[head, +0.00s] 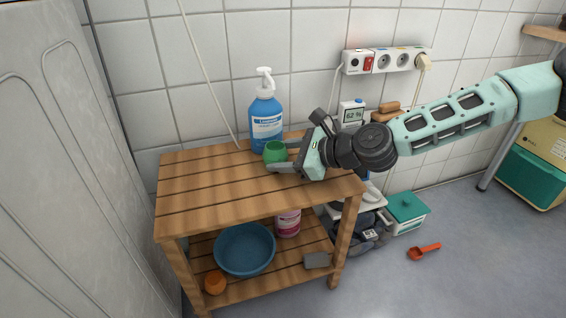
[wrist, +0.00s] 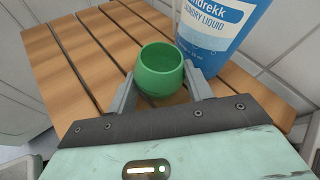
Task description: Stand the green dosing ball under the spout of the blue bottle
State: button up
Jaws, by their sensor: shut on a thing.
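The green dosing ball (head: 274,152) is a small open cup, held upright over the slatted wooden top. In the wrist view the dosing ball (wrist: 160,70) sits between the two fingers, its open mouth up. My gripper (head: 277,158) is shut on it from the right; it also shows in the wrist view (wrist: 160,88). The blue bottle (head: 266,118) with a white pump stands upright just behind the ball, and its label shows in the wrist view (wrist: 213,25). The white spout (head: 263,71) points left, above the ball's height. I cannot tell whether the ball touches the wood.
The wooden cart (head: 200,190) has free top space at left and front. Its lower shelf holds a blue basin (head: 244,249), an orange ball-like thing (head: 215,282) and a pink bottle (head: 288,222). A power strip (head: 386,60) is on the tiled wall. An orange scoop (head: 424,251) lies on the floor.

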jog(key=shift+f, duration=0.15)
jog(key=o, duration=1)
